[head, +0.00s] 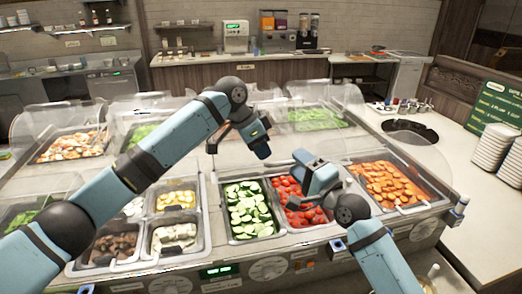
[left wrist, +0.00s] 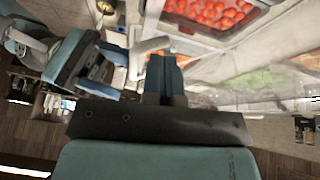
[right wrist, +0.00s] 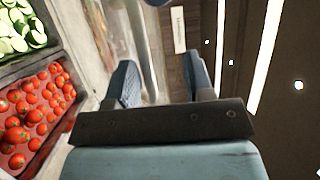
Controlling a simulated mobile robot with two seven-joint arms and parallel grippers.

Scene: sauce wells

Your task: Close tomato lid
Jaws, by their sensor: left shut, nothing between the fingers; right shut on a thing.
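The tomato pan (head: 318,222) holds red tomatoes (head: 291,188) in the middle right of the counter. The tomatoes also show in the right wrist view (right wrist: 36,105) and the left wrist view (left wrist: 212,12). My right gripper (head: 303,160) is over the back of the tomato pan. In the right wrist view its fingers (right wrist: 164,88) are apart around something pale and see-through, which appears to be the raised tomato lid (right wrist: 150,55). The lid's full outline is hard to make out. My left gripper (head: 263,153) is shut and empty, above and behind the cucumber pan; its fingers (left wrist: 165,78) are together.
Sliced cucumbers (head: 245,205) lie left of the tomatoes, and an orange food pan (head: 388,183) lies right. Clear lids stand over other pans. A plate stack (head: 494,145) and a green sign (head: 497,106) are at the right. The front counter edge is close to my arms.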

